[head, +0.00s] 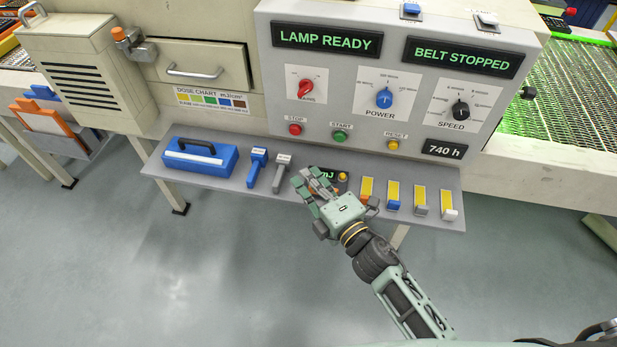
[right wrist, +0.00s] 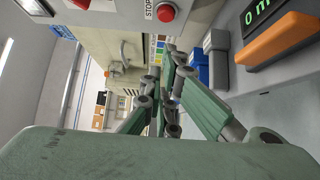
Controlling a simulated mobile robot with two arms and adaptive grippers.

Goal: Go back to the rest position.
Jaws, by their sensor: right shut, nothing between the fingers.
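My right gripper (head: 303,177) reaches in from the lower right and hangs over the shelf (head: 235,197) at the machine's front. Its fingers are shut with nothing between them. They also show in the right wrist view (right wrist: 168,72). A small orange meter with a green display (head: 328,174) lies on the shelf, partly hidden behind the gripper. In the right wrist view the meter (right wrist: 280,40) is at the upper right, apart from the fingers. My left gripper is not in view.
A blue case (head: 200,160), a blue-handled tool (head: 256,166) and a grey tool (head: 281,171) lie on the shelf left of the gripper. Several yellow strips with holders (head: 393,195) lie right. The control panel (head: 340,75) rises behind. The floor (head: 200,280) in front is clear.

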